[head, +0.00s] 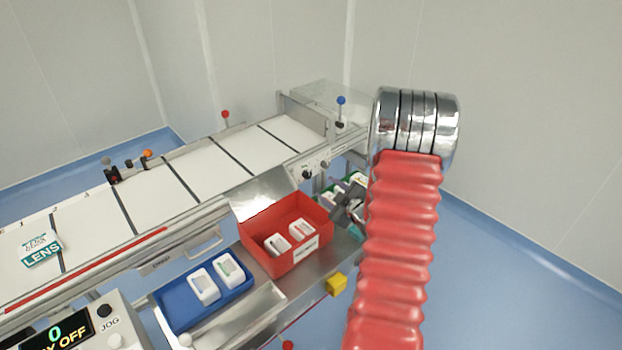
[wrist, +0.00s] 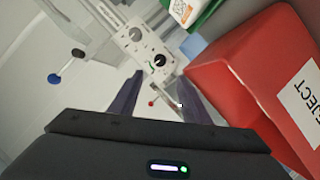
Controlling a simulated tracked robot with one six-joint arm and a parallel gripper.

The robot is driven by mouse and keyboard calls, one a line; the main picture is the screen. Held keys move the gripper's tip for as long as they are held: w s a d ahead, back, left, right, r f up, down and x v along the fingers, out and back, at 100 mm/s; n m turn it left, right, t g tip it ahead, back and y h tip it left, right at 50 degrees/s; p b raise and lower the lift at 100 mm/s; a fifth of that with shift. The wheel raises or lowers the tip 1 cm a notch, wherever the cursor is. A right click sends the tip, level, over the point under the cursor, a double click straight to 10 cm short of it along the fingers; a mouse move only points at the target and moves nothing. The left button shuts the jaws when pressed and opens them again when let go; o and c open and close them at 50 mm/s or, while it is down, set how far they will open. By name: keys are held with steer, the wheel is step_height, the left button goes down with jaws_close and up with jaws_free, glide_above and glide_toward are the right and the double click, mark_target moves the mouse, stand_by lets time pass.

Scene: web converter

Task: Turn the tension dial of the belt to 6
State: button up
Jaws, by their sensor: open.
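A control panel (head: 316,168) on the belt's side rail carries a black dial (head: 307,174) and a grey knob (head: 325,163). In the wrist view the black dial (wrist: 160,60) and grey knob (wrist: 135,33) lie ahead of my fingers; their markings are too small to read. The white belt (head: 160,205) with dark cross strips runs behind the panel. My gripper (wrist: 161,88) is open and empty, its fingers apart and short of the panel. In the head view my arm partly hides the gripper, low and right of the panel.
A red reject bin (head: 262,232) with white packs stands below the panel, close beside my right finger in the wrist view. A blue tray (head: 175,309) lies left of it. A yellow block (head: 336,284) sits at the shelf edge. A blue-tipped lever (head: 341,101) rises behind.

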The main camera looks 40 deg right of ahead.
mark_target(309, 176)
steer(key=x, duration=1.3)
steer(key=shift+c, duration=0.4)
steer(key=c, duration=1)
steer(key=shift+o, duration=0.2)
steer(key=shift+f, duration=0.1)
steer(key=shift+m, duration=0.3)
steer(key=shift+d+m+y, duration=0.15)
steer(key=shift+m+y, duration=0.75)
steer(key=shift+m, duration=0.1)
steer(key=shift+s+d+m+g+y, duration=0.1)
steer(key=shift+m+g+y, duration=0.3)
steer(key=shift+m+y, duration=0.6)
steer(key=shift+m, duration=0.4)
